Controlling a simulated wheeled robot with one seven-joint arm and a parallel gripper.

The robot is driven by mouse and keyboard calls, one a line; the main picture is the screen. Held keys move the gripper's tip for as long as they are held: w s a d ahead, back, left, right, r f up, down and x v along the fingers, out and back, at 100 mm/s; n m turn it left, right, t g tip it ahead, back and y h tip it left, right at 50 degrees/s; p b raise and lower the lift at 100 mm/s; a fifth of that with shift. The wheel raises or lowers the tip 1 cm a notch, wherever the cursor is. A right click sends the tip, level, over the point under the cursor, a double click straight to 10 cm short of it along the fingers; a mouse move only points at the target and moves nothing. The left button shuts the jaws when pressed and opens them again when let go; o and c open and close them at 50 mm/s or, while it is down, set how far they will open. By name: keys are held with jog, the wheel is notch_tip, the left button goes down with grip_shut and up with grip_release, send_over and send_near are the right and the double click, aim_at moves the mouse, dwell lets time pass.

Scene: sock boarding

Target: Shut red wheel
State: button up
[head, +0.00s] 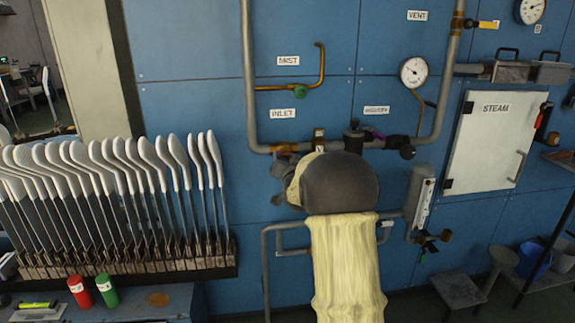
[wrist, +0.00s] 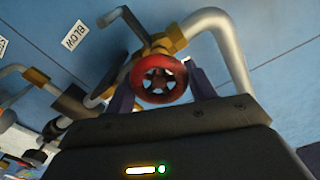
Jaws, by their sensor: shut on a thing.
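The red wheel (wrist: 158,79) is a small round handwheel with spokes. In the wrist view it sits on a brass valve (wrist: 165,42) joined to a grey pipe. My gripper (wrist: 161,84) is shut on the wheel, with one dark finger at its left side and one at its right. In the head view, my arm's dark round link and pale sleeve cover the wheel and the gripper.
A grey pipe (head: 249,75) runs down the blue wall panel and along it. A gauge (head: 413,72) and a white STEAM door (head: 495,142) are to the right. A rack of white sock boards (head: 125,180) stands at left. A stool (head: 458,290) is at lower right.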

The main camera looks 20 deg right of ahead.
jog(key=m+b, duration=0.1)
jog(key=m, duration=0.2)
jog(key=f+m+b, duration=0.1)
jog(key=m, duration=0.2)
jog(key=shift+m, duration=0.3)
jog(key=m+b, duration=0.1)
jog(key=m, duration=0.2)
jog(key=shift+b, duration=0.4)
jog(key=shift+m+b, duration=0.6)
jog(key=shift+m, duration=1.3)
jog(key=o, duration=1)
jog(key=shift+r, duration=0.1)
jog(key=shift+r, duration=0.1)
jog(key=shift+s, duration=0.15)
